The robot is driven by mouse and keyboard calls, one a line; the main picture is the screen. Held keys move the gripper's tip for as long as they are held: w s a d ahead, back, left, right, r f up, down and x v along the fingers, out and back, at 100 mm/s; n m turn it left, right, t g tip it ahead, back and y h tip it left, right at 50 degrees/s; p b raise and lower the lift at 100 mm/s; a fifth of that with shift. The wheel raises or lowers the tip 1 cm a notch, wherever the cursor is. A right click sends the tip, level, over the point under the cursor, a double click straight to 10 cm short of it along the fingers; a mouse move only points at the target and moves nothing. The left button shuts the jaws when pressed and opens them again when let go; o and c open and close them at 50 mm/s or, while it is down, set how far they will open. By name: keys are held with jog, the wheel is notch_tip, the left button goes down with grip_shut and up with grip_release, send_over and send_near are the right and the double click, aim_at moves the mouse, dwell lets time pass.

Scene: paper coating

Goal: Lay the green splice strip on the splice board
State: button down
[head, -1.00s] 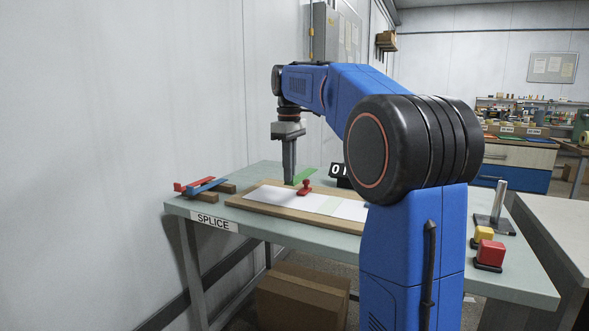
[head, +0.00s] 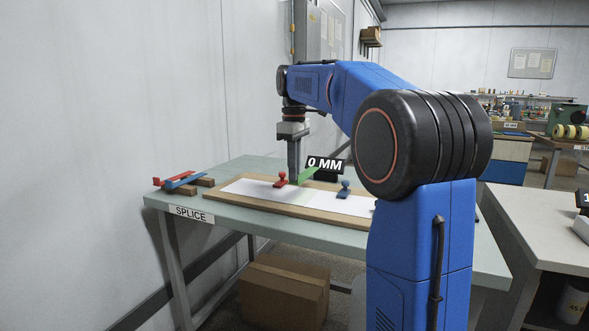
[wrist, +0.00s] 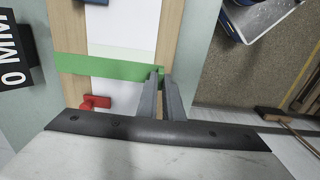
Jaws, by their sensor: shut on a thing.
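The green splice strip (wrist: 100,68) runs crosswise over the splice board in the wrist view, and a sliver of it (head: 305,174) shows beside the fingers in the head view. My gripper (wrist: 160,76) is shut on the strip's right end. A pale green band (wrist: 122,51) crosses the paper alongside the strip. I cannot tell whether the strip touches the paper.
A red knobbed piece (head: 281,180) and a blue one (head: 345,189) stand on the board. A black "0 MM" display (head: 325,164) stands behind it. Red and blue tools (head: 180,181) lie at the table's left end. My arm hides the table's right part.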

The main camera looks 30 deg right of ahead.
jog(key=shift+f, duration=2.9)
jog(key=shift+f, duration=0.75)
jog(key=c, duration=1.8)
grip_release()
jog(key=shift+r, duration=0.1)
notch_tip(320, 180, up, 17)
jog(key=shift+r, duration=0.1)
